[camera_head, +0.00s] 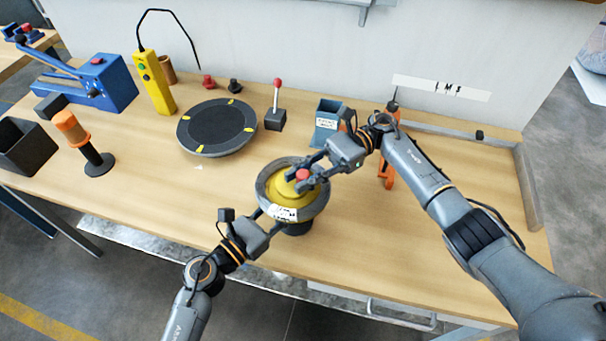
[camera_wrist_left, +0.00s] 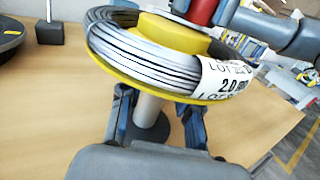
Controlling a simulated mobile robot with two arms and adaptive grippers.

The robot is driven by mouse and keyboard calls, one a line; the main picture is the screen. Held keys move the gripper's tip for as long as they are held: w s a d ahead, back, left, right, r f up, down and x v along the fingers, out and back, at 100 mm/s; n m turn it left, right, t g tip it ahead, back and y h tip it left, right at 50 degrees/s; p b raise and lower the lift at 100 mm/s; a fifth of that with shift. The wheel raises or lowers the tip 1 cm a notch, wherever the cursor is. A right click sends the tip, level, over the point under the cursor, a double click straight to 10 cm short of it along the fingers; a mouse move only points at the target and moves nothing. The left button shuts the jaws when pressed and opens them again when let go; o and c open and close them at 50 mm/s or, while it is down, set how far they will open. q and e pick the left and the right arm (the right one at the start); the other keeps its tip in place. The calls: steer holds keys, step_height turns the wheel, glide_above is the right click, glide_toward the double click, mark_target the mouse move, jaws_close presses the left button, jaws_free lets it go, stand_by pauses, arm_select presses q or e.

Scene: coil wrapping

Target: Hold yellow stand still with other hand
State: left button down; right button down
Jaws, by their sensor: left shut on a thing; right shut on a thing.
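The yellow stand (camera_head: 287,190) is at the front middle of the table, with a grey wire coil (camera_head: 265,186) around its yellow hub. The left wrist view shows the coil (camera_wrist_left: 140,48) resting on the yellow disc (camera_wrist_left: 130,84), above a grey post (camera_wrist_left: 149,108). A white printed label (camera_wrist_left: 228,80) wraps the coil. My left gripper (camera_head: 264,213) is at the stand's near left side; its fingers lie below the disc, either side of the post, shut on the stand. My right gripper (camera_head: 306,178) is shut on the red knob (camera_head: 302,174) on top, partly hiding it.
A dark round turntable (camera_head: 217,126) with yellow marks lies behind left. A red-topped lever (camera_head: 277,105), a blue bin (camera_head: 327,121) and an orange tool (camera_head: 386,172) stand behind. A yellow control box (camera_head: 154,83) is farther left. The table's front left is clear.

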mark_target(304, 173)
steer(key=shift+f+n+g+h, duration=0.1)
steer(key=shift+n+g+h, duration=0.85)
steer(key=shift+g, duration=0.25)
steer(key=c, duration=1.1)
jaws_free()
step_height(304, 173, up, 10)
steer(key=shift+r, duration=0.1)
steer(key=shift+d, duration=0.1)
